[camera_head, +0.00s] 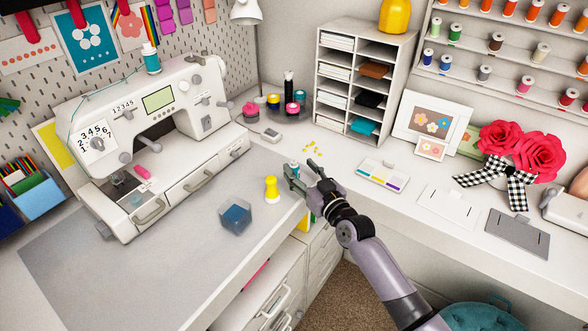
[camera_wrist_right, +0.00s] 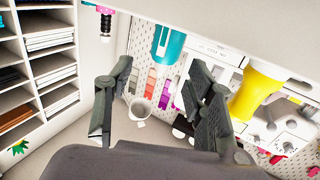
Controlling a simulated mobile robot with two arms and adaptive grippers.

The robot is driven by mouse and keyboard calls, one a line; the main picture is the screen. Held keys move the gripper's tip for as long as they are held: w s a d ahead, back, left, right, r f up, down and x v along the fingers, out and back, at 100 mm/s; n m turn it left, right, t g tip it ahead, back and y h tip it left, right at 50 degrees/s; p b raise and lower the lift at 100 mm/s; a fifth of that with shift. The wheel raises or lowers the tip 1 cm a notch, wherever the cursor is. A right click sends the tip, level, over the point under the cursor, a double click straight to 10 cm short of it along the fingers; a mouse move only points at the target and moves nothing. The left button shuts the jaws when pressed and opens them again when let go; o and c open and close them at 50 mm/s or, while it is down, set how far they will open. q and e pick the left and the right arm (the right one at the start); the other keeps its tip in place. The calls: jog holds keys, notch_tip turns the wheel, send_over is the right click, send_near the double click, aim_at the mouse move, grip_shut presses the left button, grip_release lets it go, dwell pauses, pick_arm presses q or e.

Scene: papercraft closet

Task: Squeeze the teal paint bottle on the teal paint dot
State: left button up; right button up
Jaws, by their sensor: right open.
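My right gripper (camera_head: 302,172) is open at the inner corner edge of the desk. A teal paint bottle (camera_wrist_right: 168,42) with a white tip shows in the right wrist view, ahead of the gap between the open fingers (camera_wrist_right: 160,105). I cannot tell whether they touch it; nothing is gripped. In the head view this bottle is mostly hidden behind my right gripper. A yellow bottle (camera_head: 271,188) stands to the left of the gripper; it also shows in the right wrist view (camera_wrist_right: 255,95). I cannot make out the teal paint dot. My left gripper is out of view.
A blue cube-shaped container (camera_head: 236,217) stands on the grey mat (camera_head: 165,262). The white sewing machine (camera_head: 160,130) fills the left side. A white cubby shelf (camera_head: 350,50) stands behind. A white card with coloured strips (camera_head: 382,175) lies right of my gripper.

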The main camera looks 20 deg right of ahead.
aim_at(295, 165)
jog(key=shift+x, duration=1.95)
jog(key=shift+a+f, duration=0.1)
jog(key=shift+f, duration=0.05)
jog(key=shift+c, duration=0.3)
jog(key=c, duration=0.9)
